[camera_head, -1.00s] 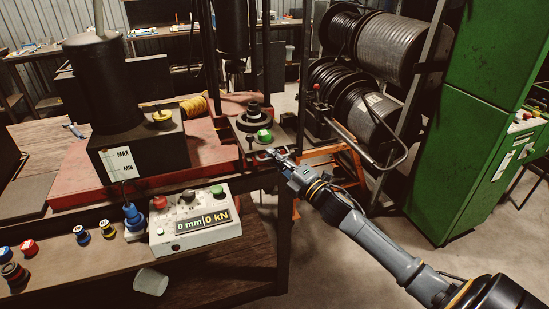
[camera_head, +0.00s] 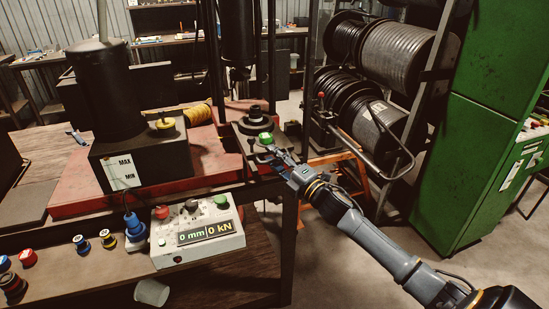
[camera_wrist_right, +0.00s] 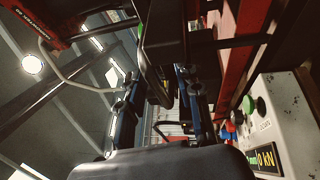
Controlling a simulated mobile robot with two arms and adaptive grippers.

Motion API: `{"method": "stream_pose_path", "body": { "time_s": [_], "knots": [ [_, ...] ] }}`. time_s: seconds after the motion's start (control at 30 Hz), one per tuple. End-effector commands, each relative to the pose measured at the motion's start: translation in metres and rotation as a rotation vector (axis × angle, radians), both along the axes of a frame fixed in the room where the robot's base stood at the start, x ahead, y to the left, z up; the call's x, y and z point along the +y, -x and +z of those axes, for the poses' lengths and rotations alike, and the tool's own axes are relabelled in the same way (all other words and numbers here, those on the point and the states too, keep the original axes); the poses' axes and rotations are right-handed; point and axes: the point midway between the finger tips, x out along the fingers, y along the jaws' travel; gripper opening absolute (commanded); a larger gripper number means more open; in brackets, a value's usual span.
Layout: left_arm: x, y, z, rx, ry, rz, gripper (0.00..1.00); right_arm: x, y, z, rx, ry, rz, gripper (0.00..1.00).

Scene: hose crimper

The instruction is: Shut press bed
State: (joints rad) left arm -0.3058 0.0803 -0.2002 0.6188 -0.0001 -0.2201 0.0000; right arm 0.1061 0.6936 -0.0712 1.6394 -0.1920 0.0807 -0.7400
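The press bed (camera_head: 249,149) sticks out at the front of the press frame, a dark plate bearing a black round die (camera_head: 254,118) and a green-topped piece (camera_head: 265,137). My right gripper (camera_head: 272,153) is at the bed's front edge, just below the green-topped piece. In the right wrist view its two fingers (camera_wrist_right: 158,105) stand apart, with dark bed parts ahead of and partly between them. I cannot tell whether the fingers touch the bed. My left gripper is not in view.
A control box (camera_head: 197,233) reading 0 mm and 0 kN stands at the bench front. A black tank (camera_head: 103,95) is at left. Hose reels (camera_head: 402,55) and a green cabinet (camera_head: 478,120) are at right.

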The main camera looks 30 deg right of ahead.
Motion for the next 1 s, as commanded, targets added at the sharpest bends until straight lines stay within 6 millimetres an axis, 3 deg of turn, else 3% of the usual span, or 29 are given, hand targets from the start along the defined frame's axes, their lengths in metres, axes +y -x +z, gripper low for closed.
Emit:
{"method": "stream_pose_path", "body": {
  "time_s": [0.1,0.2,0.37,0.8,1.0],
  "knots": [
    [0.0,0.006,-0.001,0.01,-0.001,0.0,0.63,0.0,0.0,0.001,-0.001,0.0,0.0,0.34],
    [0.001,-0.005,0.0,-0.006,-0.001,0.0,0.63,0.0,0.001,0.001,-0.002,0.0,0.0,0.34],
    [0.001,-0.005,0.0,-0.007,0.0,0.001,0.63,-0.002,0.011,-0.002,0.0,-0.001,0.0,0.34],
    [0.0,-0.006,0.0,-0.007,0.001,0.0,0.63,-0.014,0.084,-0.016,0.003,-0.001,0.0,0.34],
    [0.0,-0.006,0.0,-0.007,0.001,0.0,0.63,-0.018,0.108,-0.02,0.001,-0.001,0.0,0.34]
  ]
}}
